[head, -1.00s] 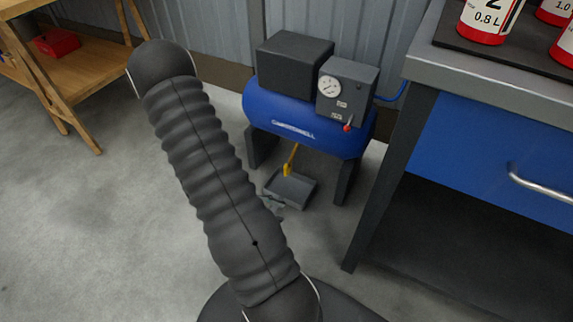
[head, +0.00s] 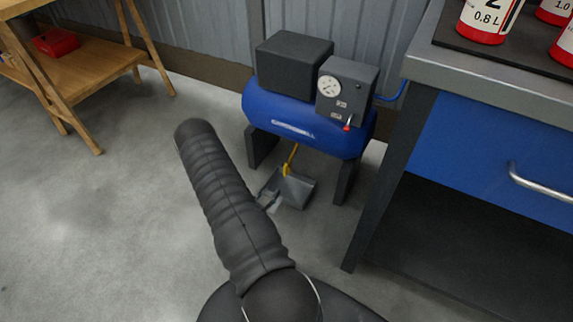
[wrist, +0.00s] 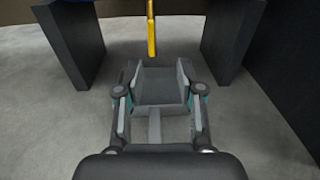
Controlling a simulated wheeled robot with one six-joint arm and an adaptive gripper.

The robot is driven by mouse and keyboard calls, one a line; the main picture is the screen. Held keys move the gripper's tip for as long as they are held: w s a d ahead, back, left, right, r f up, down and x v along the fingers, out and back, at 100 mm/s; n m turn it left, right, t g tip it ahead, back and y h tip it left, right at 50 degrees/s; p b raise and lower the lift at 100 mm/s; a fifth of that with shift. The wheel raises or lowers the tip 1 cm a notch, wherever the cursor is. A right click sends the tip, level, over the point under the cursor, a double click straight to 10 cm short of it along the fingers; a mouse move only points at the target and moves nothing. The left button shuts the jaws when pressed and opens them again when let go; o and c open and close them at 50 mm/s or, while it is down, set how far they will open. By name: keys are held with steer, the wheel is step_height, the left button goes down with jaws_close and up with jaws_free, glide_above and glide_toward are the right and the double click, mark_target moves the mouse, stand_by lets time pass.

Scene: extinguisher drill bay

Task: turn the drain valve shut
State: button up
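The drain valve's yellow lever (head: 290,160) hangs under the blue compressor tank (head: 290,118), slanting down toward a grey tray in the head view. In the wrist view the lever (wrist: 152,32) is at the top centre, hanging nearly straight down, its upper end cut off by the frame. My gripper (wrist: 157,72) is open and empty, its fingers spread low on either side of the picture's middle. The lever lies ahead of the fingertips, apart from them. In the head view my gripper (head: 267,197) is small and partly hidden behind my arm, at the tray's left side.
The grey tray (head: 299,190) stands on the floor under the tank. The dark compressor legs (wrist: 72,42) and (wrist: 230,45) flank the space under the tank. A blue-drawered bench (head: 490,150) stands to the right. Open floor lies to the left.

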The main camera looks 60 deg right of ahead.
mark_target(284, 167)
steer(key=shift+t, duration=0.3)
steer(key=d, duration=0.4)
steer(key=w+d, duration=0.1)
steer(key=d, duration=0.4)
steer(key=w+d, duration=0.1)
steer(key=d, duration=0.3)
steer(key=shift+w+d+r, duration=0.25)
steer(key=shift+d+r, duration=0.1)
steer(key=shift+r, duration=0.05)
